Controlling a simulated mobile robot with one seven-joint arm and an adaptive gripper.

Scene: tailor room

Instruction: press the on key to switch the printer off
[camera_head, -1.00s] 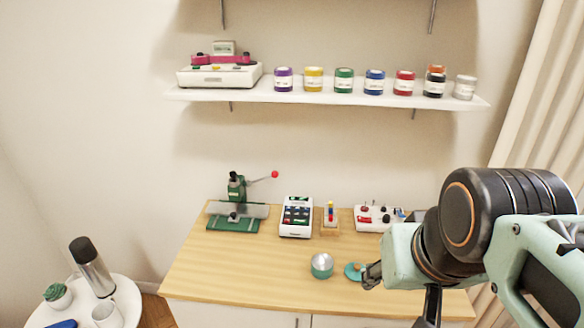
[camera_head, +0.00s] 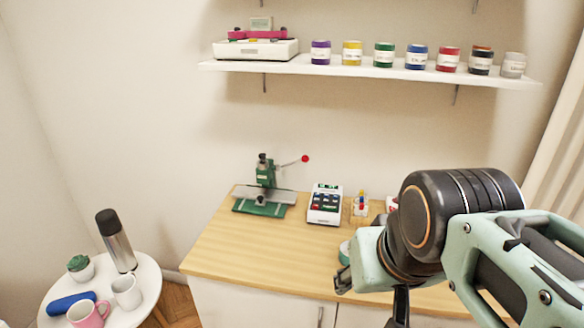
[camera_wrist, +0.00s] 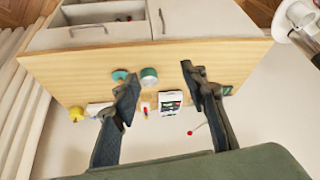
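A white keyed device (camera_head: 325,204), with dark, green and red keys, stands on the wooden counter; it looks like the printer, but its lettering is too small to read. In the wrist view the keyed device (camera_wrist: 171,102) appears upside down, beyond the fingertips and a little right of the gap between them. My gripper (camera_head: 371,287) is in front of the counter's right part, apart from the device. In the wrist view my gripper (camera_wrist: 159,78) has its two fingers wide apart with nothing between them. The on key cannot be made out.
A green press (camera_head: 264,190) with a red-ball lever stands left of the device, and a small block stand (camera_head: 360,205) right of it. My arm partly hides a teal tin (camera_head: 344,252). Above is a shelf (camera_head: 380,72) with jars. A round white table (camera_head: 146,285) holds a flask and mugs.

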